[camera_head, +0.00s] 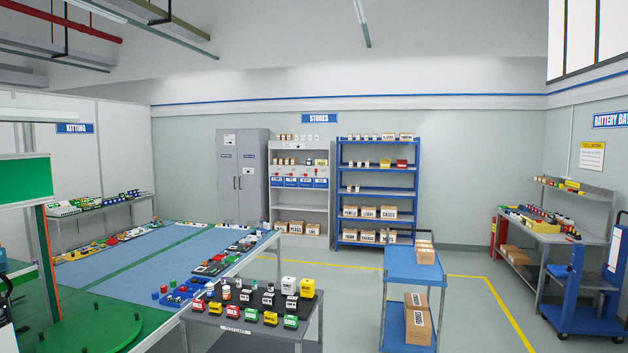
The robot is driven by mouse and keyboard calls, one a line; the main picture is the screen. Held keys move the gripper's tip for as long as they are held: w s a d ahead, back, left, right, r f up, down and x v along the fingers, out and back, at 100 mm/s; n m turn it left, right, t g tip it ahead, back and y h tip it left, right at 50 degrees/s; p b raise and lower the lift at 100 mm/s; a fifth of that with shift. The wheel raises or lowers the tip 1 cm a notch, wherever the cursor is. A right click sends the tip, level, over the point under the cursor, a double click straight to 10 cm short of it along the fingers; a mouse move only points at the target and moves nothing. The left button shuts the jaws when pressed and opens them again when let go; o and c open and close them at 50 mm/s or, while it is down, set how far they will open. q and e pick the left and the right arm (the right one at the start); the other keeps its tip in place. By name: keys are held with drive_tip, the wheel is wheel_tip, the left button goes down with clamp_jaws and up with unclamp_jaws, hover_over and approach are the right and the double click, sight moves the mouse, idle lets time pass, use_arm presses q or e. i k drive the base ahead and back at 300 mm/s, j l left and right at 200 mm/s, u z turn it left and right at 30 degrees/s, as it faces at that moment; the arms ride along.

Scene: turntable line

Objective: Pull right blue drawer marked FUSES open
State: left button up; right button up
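A row of blue drawers (291,182) with white label strips sits at mid height in the light grey shelving unit under the STORES sign. The rightmost blue drawer (320,183) is at the right end of this row. The drawers look shut from here. Their labels are too small to read, so I cannot tell which one says FUSES. The unit is far off against the back wall. Neither of my grippers is in view.
A work table (232,322) with small boxes and a blue cart (410,268) with cartons stand between me and the shelving. A blue-topped bench (150,255) fills the left. A grey cabinet (243,175) and blue rack (377,215) flank the unit. Floor is clear right of the cart.

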sight(319, 183)
drive_tip(key=i+u, duration=0.3)
drive_tip(key=i, duration=9.2)
drive_tip(key=i+z, duration=0.1)
drive_tip(key=i, duration=0.75)
drive_tip(key=i+j, duration=0.15)
drive_tip(key=i, duration=0.7)
drive_tip(key=i+z, duration=0.15)
drive_tip(key=i, duration=0.7)
drive_tip(key=j, duration=0.1)
